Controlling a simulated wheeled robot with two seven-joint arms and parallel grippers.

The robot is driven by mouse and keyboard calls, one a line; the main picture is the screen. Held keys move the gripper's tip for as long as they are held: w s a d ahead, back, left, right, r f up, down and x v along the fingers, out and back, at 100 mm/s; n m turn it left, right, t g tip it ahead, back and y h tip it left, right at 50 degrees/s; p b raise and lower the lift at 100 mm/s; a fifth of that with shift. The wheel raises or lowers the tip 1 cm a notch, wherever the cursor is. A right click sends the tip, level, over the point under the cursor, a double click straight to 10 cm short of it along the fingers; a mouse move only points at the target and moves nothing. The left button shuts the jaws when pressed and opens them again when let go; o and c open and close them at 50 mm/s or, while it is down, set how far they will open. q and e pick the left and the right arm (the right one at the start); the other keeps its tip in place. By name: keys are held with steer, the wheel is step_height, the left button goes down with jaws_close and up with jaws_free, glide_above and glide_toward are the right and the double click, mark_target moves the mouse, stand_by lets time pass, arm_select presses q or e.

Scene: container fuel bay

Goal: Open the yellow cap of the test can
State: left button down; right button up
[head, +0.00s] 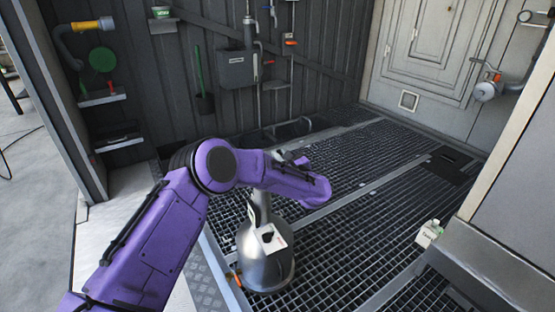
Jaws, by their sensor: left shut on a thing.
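The test can (265,262) is a silver metal can with a wide round body, a narrow neck and a white label with a dark mark. It stands upright on the floor grating in the lower middle. My purple left arm crosses in front of its top. My left gripper (288,158) shows only as small grey parts behind the forearm. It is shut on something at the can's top. The yellow cap and the fingertips' contact are hidden behind the arm, so I cannot see how far the cap is open. My right gripper is not in view.
A grey wall box (237,69), a green-handled brush (203,85) and small shelves (103,97) line the walls. The grating right of the can is mostly clear.

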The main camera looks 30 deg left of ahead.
arm_select(q)
steer(key=shift+d+r, duration=0.1)
steer(key=c, duration=1.2)
jaws_free()
steer(key=shift+d, duration=0.1)
steer(key=shift+a, duration=0.2)
steer(key=shift+d, duration=0.1)
steer(key=shift+s+d, duration=0.15)
steer(key=shift+d, duration=0.15)
steer(key=p+v, duration=0.2)
steer(key=v, duration=0.7)
steer(key=shift+s+d, duration=0.25)
steer(key=shift+s, duration=0.05)
